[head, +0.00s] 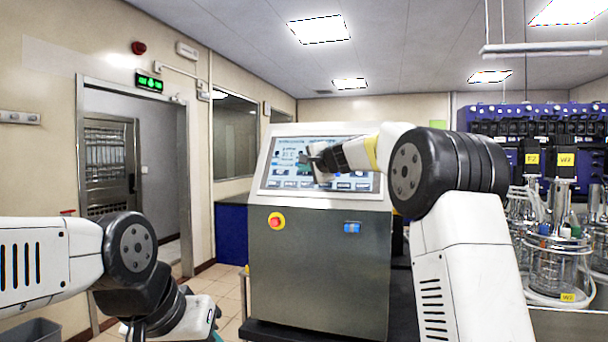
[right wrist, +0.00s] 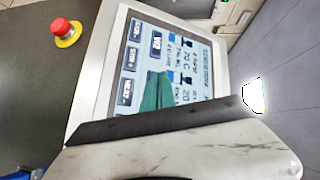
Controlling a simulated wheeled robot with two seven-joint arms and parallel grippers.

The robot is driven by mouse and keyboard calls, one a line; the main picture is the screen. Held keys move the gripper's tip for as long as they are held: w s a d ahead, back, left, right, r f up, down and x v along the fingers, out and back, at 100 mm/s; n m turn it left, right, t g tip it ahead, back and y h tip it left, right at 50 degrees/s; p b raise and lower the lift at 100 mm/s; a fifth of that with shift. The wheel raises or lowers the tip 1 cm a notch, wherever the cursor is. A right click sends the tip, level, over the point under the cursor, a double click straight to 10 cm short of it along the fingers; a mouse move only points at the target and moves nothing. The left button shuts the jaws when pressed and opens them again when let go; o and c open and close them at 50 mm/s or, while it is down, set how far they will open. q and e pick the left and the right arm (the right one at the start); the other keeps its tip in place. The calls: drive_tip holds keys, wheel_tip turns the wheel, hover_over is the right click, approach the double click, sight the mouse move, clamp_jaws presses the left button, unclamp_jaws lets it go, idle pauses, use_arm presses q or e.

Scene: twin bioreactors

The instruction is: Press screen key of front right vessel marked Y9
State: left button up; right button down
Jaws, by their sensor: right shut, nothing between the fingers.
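The touch screen (head: 268,178) is on the sloped top of a grey cabinet. It shows a row of keys along its bottom edge, and it also shows tilted in the right wrist view (right wrist: 196,48). I cannot read a Y9 mark in either view. My right gripper (head: 305,161) is shut and empty in front of the screen. Its green fingertips (right wrist: 156,92) overlap the screen in the right wrist view and hide part of it; I cannot tell whether they touch. My left gripper (head: 213,332) is low at the bottom edge, partly cut off, its jaws unclear.
A red emergency button (head: 276,221) on a yellow ring and a blue switch (head: 352,228) are on the cabinet front. Glass vessels (head: 556,262) with yellow labels, one seemingly W3, stand at the right. An open doorway (head: 160,170) is at the left.

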idle(0.5)
drive_tip(key=shift+w+d+f, duration=0.1)
drive_tip(key=shift+w+f, duration=0.1)
drive_tip(key=shift+w, duration=0.15)
drive_tip(key=shift+w+d+f, duration=0.1)
drive_tip(key=shift+w+f, duration=0.1)
drive_tip(key=shift+w, duration=0.1)
idle(0.8)
drive_tip(key=shift+s, duration=0.1)
drive_tip(key=shift+s+a+r, duration=0.2)
drive_tip(key=shift+s+r, duration=0.2)
drive_tip(key=shift+s, duration=0.15)
drive_tip(key=s, duration=0.1)
drive_tip(key=s+a+r, duration=0.1)
drive_tip(key=s+r, duration=0.1)
drive_tip(key=s, duration=0.1)
drive_tip(key=shift+a+r, duration=0.2)
drive_tip(key=shift+r, duration=0.05)
idle(0.6)
